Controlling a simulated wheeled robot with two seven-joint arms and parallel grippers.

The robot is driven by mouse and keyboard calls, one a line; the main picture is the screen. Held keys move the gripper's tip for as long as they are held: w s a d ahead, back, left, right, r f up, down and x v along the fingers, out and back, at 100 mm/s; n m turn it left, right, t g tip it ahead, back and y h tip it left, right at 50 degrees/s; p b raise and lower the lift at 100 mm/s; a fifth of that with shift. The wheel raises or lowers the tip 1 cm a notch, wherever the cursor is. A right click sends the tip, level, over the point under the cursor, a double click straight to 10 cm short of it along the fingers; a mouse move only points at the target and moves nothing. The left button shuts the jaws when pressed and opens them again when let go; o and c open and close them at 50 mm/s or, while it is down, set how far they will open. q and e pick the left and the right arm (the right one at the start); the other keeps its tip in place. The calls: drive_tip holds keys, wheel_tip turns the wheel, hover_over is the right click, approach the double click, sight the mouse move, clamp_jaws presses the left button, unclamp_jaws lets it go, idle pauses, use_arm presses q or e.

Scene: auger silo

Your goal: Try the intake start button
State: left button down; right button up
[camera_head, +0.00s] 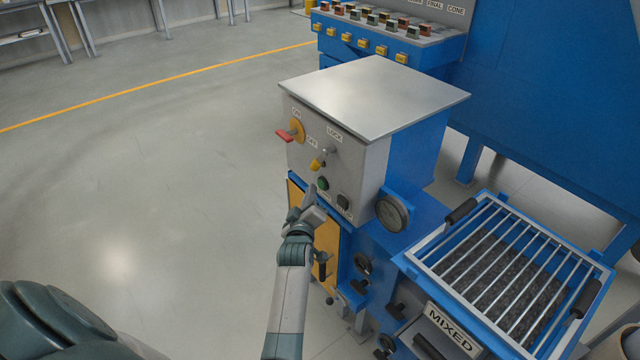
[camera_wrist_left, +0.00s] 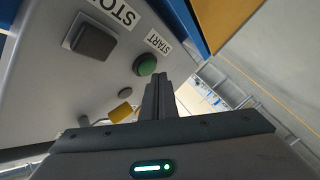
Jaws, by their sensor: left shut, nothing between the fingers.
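The green start button (camera_head: 323,183) is on the front of a grey control box (camera_head: 345,165). In the left wrist view the green button (camera_wrist_left: 145,65) sits beside a START label (camera_wrist_left: 159,41). My left gripper (camera_head: 312,193) is shut and empty, in front of the panel close to the button. In the wrist view its fingertips (camera_wrist_left: 158,78) are just beside the green button; I cannot tell whether they touch. A dark square stop button (camera_wrist_left: 94,41) with a STOP label is further along. My right gripper is not in view.
The panel also has a red-handled ON/OFF switch (camera_head: 290,133) and a yellow LOCK lever (camera_head: 317,164). A barred hopper marked MIXED (camera_head: 592,262) stands at right. Floor at left is clear.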

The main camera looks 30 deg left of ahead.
use_arm(q)
drive_tip(key=shift+s+a, duration=0.1)
drive_tip(key=shift+s, duration=0.1)
idle(0.3)
drive_tip(key=s+p, duration=0.1)
drive_tip(key=s+a, duration=0.1)
drive_tip(key=s, duration=0.1)
drive_tip(key=s+a+p, duration=0.1)
drive_tip(key=shift+s+p, duration=0.25)
drive_tip(key=shift+p, duration=0.05)
drive_tip(key=shift+d, duration=0.1)
idle(0.4)
